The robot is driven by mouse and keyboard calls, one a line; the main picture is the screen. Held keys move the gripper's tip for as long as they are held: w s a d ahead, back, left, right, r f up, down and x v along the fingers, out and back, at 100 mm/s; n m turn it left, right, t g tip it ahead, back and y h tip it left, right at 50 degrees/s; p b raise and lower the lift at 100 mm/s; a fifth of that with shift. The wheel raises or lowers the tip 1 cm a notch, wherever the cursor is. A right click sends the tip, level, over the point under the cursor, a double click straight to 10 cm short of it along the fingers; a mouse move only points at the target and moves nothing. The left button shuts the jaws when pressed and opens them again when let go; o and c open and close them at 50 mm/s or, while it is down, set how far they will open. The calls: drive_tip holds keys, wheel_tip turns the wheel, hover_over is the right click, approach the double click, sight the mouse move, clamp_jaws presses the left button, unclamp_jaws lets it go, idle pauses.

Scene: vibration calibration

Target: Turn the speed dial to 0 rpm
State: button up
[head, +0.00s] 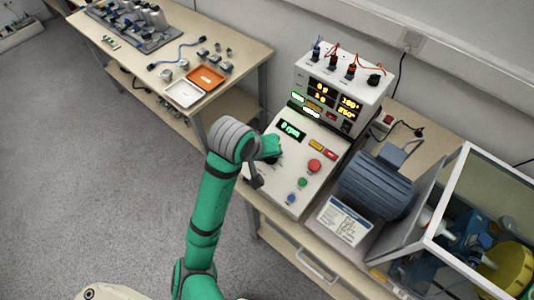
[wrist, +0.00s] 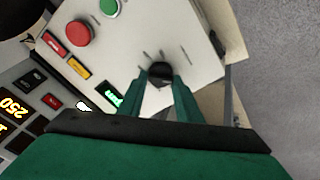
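The control box (head: 283,176) has a sloped white panel with a small display (head: 291,130) that reads 0 rpm in green. In the wrist view the speed dial (wrist: 160,73) is a round black knob on the white panel, with short printed marks around it. My gripper (wrist: 161,78) has one green finger on each side of the dial, with no clear gap, so it appears shut on it. In the head view my gripper (head: 268,158) is at the panel's left part, and my wrist mostly hides the dial.
Red (head: 314,166), green (head: 303,182) and blue (head: 291,198) buttons sit right of my gripper. A metering unit (head: 306,67) with cables stands behind. A blue-grey motor (head: 376,186) is at the right. A side table (head: 232,50) holds trays and parts.

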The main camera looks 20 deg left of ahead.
drive_tip(key=o, duration=0.4)
drive_tip(key=shift+a+r, duration=0.1)
drive_tip(key=shift+v, duration=5.35)
